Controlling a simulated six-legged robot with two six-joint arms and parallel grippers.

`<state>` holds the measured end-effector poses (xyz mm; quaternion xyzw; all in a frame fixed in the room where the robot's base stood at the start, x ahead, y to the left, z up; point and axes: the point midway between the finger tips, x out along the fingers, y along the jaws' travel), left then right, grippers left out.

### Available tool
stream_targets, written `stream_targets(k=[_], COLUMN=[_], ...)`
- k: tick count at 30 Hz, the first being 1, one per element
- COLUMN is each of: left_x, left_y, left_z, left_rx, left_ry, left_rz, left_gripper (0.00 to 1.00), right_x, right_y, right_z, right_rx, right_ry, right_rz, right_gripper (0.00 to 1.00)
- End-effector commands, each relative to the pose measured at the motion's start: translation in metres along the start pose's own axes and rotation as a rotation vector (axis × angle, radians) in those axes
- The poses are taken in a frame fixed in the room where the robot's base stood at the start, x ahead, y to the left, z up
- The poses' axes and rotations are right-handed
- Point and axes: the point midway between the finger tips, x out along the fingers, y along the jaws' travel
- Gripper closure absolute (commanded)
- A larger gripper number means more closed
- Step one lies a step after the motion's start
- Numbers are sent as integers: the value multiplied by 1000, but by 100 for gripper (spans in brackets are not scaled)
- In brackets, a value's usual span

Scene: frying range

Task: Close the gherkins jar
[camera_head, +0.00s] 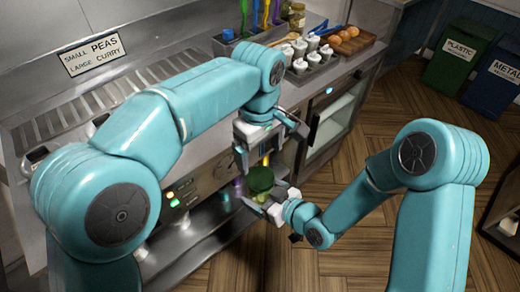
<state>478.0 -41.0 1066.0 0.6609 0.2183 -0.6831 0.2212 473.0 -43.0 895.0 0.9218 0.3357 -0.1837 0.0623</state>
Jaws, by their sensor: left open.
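The gherkins jar (257,197) is low in front of the range, in the middle of the head view. Its top is a dark green round shape (260,179), which looks like a lid; whether it is seated tight I cannot tell. My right gripper (263,203) comes from the right and has its fingers around the jar's body, holding it roughly upright. My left gripper (266,158) points down just above the green top, its fingers apart and empty. Its fingers partly hide the space over the jar.
The steel range front (205,180) is close behind and left of the jar, with a lower shelf (190,250) beneath. On the counter are a tray of white-topped pots (313,58), a tray of brown round items (350,42) and another jar (297,14). Wooden floor lies right.

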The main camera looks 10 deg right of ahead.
Motion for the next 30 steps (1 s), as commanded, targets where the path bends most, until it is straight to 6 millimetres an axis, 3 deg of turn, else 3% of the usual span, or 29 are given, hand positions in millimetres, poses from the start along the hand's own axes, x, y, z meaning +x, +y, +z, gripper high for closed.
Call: stream_targets(k=[8,21,30], left_x=[9,72,81], left_y=[0,0,0], left_z=[0,0,0], left_rx=[2,3,3], left_ry=[0,0,0], left_rz=[-1,-1,1], left_gripper=[7,7,7], right_x=[0,0,0], right_y=[0,0,0], right_z=[-1,-1,-1], right_rx=[-1,-1,-1], right_ry=[3,3,3], right_rz=[1,1,1], right_gripper=[99,99,99])
